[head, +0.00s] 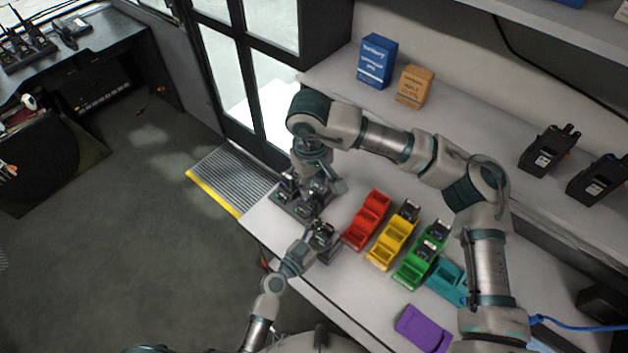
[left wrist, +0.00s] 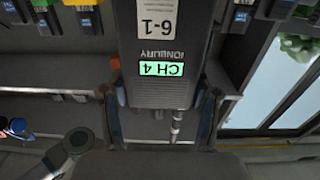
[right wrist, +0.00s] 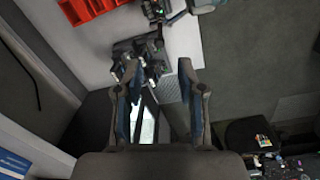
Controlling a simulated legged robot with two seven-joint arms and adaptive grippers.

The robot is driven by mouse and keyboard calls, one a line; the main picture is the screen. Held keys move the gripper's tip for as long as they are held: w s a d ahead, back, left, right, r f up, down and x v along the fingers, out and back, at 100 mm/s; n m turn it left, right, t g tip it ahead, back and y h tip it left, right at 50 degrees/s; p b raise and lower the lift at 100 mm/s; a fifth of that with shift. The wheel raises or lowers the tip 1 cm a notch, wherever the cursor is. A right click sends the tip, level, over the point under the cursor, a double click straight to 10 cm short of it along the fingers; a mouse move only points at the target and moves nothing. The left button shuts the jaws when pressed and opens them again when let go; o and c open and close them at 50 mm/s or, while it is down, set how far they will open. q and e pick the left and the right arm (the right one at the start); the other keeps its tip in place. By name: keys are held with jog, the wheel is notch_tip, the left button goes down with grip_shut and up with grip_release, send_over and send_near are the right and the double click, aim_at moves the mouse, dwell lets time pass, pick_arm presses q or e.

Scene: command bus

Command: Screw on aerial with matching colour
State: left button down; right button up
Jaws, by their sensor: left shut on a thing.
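My left gripper (head: 318,240) is shut on a dark handheld radio (left wrist: 150,90) at the table's near edge. In the left wrist view the radio fills the space between the fingers and bears a green "CH 4" label (left wrist: 161,69) and a white "6-1" label. A short banded grey rod (left wrist: 177,126) shows at its end; I cannot tell if it is an aerial. My right gripper (right wrist: 162,90) is open, with nothing seen between its fingers, over a black rack of radios (head: 300,203). No loose aerial can be made out clearly.
Red (head: 367,220), yellow (head: 388,247), green (head: 412,268) and teal (head: 446,284) bins line the table, the yellow and green holding dark items. A purple piece (head: 422,328) lies in front. Two radios (head: 548,150) and blue (head: 376,60) and orange (head: 414,88) boxes stand on the shelf.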

jog(key=f, duration=1.2)
jog(key=shift+w+d, duration=0.2)
jog(key=shift+d, duration=0.05)
grip_shut()
